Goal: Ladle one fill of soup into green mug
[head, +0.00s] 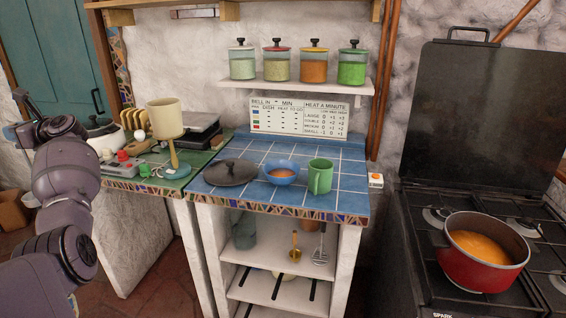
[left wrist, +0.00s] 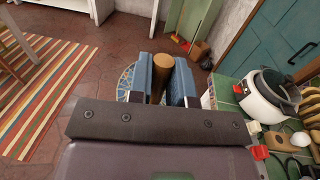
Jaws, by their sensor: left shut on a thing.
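The green mug (head: 320,177) stands upright on the blue tiled counter (head: 340,205), right of a blue bowl. A red pot (head: 472,277) on the stove holds orange soup (head: 480,246). My left arm is at the left of the head view, with its gripper (head: 22,118) far from the mug and pot. In the left wrist view the left gripper (left wrist: 160,75) is shut on a brown wooden handle (left wrist: 158,84). The rest of that handled thing is hidden, so I cannot tell whether it is a ladle. My right gripper is not in view.
A dark lid (head: 231,172) and the blue bowl (head: 282,177) share the counter. A beige lamp (head: 164,119) stands on the green counter to the left. Utensils (head: 320,256) stand on a shelf below. Several jars (head: 278,68) line the wall shelf. Open floor (left wrist: 95,35) is beyond my left gripper.

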